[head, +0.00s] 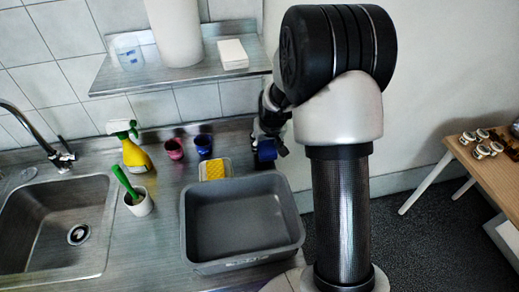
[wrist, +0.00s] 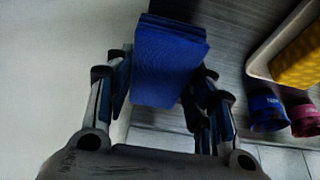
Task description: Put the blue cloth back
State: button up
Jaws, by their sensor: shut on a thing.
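The blue cloth (wrist: 168,62) is a folded, textured pad between the two fingers of my gripper (wrist: 160,95) in the wrist view. My gripper is shut on it. In the head view the cloth (head: 266,150) shows as a small blue patch at my gripper (head: 270,140), at the right end of the steel counter (head: 165,200), just behind and right of the grey tub. My arm hides part of this area. I cannot tell whether the cloth touches the counter.
An empty grey tub (head: 188,225) stands on the counter. Behind it are a yellow sponge (head: 215,169) in a light dish, a blue cup (head: 204,146), a pink cup (head: 174,149) and a yellow spray bottle (head: 134,154). A shelf (head: 150,78) hangs above. A sink (head: 50,225) is left.

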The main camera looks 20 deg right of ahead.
aim_at(260, 147)
jog(key=shift+w+a, duration=0.3)
jog(key=shift+a, duration=0.2)
jog(key=f+b, duration=0.1)
jog(key=f, duration=0.2)
jog(key=shift+w+a+f+b, duration=0.15)
jog(key=shift+a+f+b, duration=0.05)
jog(key=shift+a+b, duration=0.2)
jog(key=shift+f, duration=0.1)
jog(key=shift+f, duration=0.15)
jog(key=o, duration=1)
